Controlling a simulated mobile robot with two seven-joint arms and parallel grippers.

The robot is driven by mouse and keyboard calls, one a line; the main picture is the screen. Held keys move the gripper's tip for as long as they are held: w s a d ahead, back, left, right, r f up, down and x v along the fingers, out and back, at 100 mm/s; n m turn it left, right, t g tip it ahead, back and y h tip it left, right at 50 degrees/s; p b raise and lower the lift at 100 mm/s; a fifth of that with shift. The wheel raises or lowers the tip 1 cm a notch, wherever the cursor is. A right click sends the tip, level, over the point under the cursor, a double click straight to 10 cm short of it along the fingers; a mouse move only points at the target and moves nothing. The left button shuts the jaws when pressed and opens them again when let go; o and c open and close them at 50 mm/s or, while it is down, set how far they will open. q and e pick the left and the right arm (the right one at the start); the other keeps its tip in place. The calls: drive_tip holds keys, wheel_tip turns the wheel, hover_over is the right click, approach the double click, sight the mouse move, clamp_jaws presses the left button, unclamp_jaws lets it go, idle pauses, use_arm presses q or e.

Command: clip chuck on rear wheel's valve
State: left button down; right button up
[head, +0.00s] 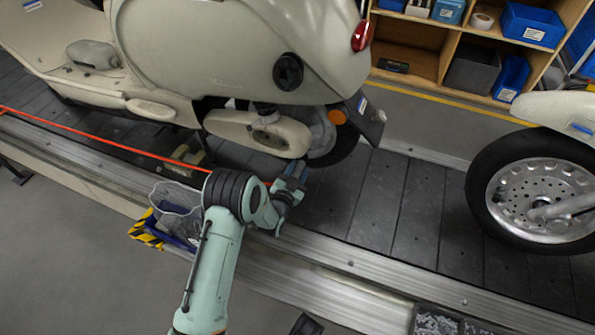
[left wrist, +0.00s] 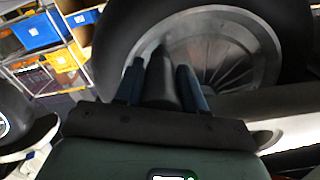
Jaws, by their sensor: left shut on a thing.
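A cream scooter (head: 215,50) stands on the conveyor, with its rear wheel (head: 340,150) partly hidden behind the bodywork. My left gripper (head: 293,178) is low beside this wheel. In the left wrist view its two blue fingers (left wrist: 161,85) are shut on a dark chuck (left wrist: 161,78). The chuck points at the spoked rim of the rear wheel (left wrist: 235,45). A red hose (head: 100,138) runs from the left edge to behind my left arm. I cannot make out the valve, or whether the chuck touches it. My right gripper is out of view.
A second scooter's wheel (head: 540,190) stands at the right. A blue bin (head: 178,215) holding a clear bag sits at the conveyor's near edge. A tray of small metal parts (head: 440,322) is at the bottom. Slats between the scooters (head: 400,205) are clear.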

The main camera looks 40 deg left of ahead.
use_arm(q)
drive_tip(key=shift+w+a, duration=0.15)
drive_tip(key=shift+w, duration=0.4)
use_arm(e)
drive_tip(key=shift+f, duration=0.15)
use_arm(q)
drive_tip(key=c, duration=0.6)
unclamp_jaws()
drive_tip(key=p+v, duration=0.3)
drive_tip(key=v, duration=1)
drive_tip(key=shift+s, duration=0.2)
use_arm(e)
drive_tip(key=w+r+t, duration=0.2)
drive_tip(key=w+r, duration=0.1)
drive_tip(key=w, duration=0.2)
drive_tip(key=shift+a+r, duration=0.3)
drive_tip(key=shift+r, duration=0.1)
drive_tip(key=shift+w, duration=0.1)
